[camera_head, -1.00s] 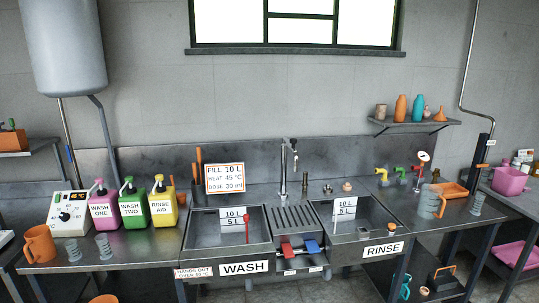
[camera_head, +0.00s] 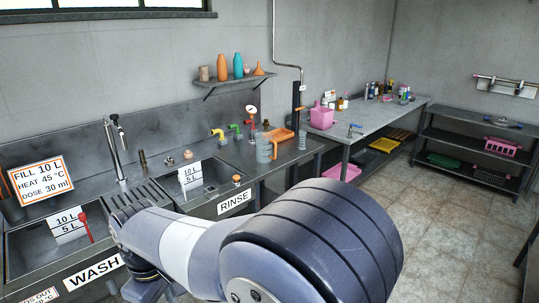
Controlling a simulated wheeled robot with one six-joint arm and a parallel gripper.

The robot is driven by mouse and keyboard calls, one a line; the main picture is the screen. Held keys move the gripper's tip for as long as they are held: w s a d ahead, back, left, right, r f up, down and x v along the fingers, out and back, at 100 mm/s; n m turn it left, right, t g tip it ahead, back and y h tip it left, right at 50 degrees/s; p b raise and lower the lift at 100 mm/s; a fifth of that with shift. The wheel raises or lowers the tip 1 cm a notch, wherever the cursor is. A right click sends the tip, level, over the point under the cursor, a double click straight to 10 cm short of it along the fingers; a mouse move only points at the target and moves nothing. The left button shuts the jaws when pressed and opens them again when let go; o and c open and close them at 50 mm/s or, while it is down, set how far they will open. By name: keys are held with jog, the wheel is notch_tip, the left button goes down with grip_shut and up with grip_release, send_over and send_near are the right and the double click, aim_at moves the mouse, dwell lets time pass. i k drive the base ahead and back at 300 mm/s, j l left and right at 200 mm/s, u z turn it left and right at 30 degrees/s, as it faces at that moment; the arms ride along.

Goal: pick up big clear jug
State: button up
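The big clear jug (camera_head: 264,150), see-through grey-blue with an orange handle on its right side, stands upright on the steel bench right of the rinse basin. Nothing is seen touching the jug.
A small clear measuring cup (camera_head: 302,141) stands right of the jug, and an orange tray (camera_head: 282,134) lies behind. Coloured taps (camera_head: 234,130) are to the left. The rinse basin (camera_head: 205,190) lies between the jug and the wash basin. Open floor shows at right.

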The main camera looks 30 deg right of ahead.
aim_at(264, 141)
jog(key=i+l+z, duration=0.15)
jog(key=z, duration=0.2)
jog(key=i+l+z, duration=0.1)
jog(key=i+z, duration=0.25)
jog(key=i+l+z, duration=0.1)
jog(key=z, duration=0.2)
jog(key=i+z, duration=0.15)
jog(key=i, duration=0.55)
jog(key=i+j+z, duration=0.1)
jog(key=i, duration=0.6)
jog(key=i+j+z, duration=0.15)
jog(key=i, duration=0.55)
